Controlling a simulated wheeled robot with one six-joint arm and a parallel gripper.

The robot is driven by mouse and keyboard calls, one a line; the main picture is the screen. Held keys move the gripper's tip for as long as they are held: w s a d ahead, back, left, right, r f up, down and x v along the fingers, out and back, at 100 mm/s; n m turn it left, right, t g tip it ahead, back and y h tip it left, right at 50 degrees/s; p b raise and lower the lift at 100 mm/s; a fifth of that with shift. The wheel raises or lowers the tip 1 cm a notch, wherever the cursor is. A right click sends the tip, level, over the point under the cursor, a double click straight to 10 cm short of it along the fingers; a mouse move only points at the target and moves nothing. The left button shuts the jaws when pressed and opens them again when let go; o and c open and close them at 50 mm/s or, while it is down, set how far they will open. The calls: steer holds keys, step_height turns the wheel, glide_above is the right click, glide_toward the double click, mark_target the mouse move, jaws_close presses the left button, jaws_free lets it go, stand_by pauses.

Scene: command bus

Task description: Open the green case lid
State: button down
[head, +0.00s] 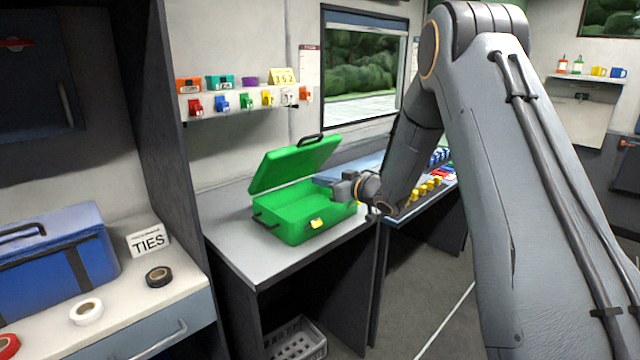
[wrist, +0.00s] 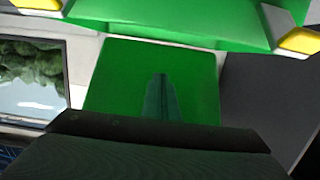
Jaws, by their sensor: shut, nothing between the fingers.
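The green case (head: 300,222) stands on the grey counter. Its lid (head: 296,162) is raised and tilted back, with a dark handle on its upper edge. Yellow latches show on the case front. My gripper (head: 340,190) is at the right side of the case, close to the gap between lid and base. In the wrist view, green case surfaces (wrist: 110,85) fill the middle and top, with yellow latches at the upper corners. My gripper is shut with nothing in it. I cannot tell whether it touches the case.
The grey counter (head: 240,262) has free room in front of the case. A shelf (head: 245,103) with small coloured boxes and hooks hangs behind. A blue case (head: 55,255) and tape rolls lie at left. Yellow items (head: 425,190) stand on the bench at right.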

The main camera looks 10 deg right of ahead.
mark_target(299, 167)
steer(key=shift+w+a, duration=0.15)
steer(key=shift+w, duration=0.05)
stand_by(0.3)
steer(key=shift+w+a+r+b, duration=0.25)
steer(key=shift+w+a+b, duration=0.15)
steer(key=shift+w+a, duration=0.85)
steer(key=shift+w+a+r+b, duration=0.4)
steer(key=shift+w+a, duration=0.4)
steer(key=shift+w, duration=0.75)
steer(key=shift+w+a+r+b, duration=0.15)
steer(key=shift+w+a+b, duration=0.3)
steer(key=shift+w+a, duration=0.8)
steer(key=f+p+v, duration=0.1)
steer(key=p+v, duration=0.2)
steer(key=v, duration=0.5)
steer(key=f+p+v, duration=0.1)
steer(key=p+v, duration=0.2)
steer(key=v, duration=0.6)
steer(key=f+p+v, duration=0.1)
steer(key=p+v, duration=0.2)
steer(key=v, duration=0.5)
steer(key=shift+s+d+f, duration=0.25)
steer(key=shift+s+d, duration=0.1)
steer(key=shift+d, duration=0.3)
steer(key=shift+w, duration=0.1)
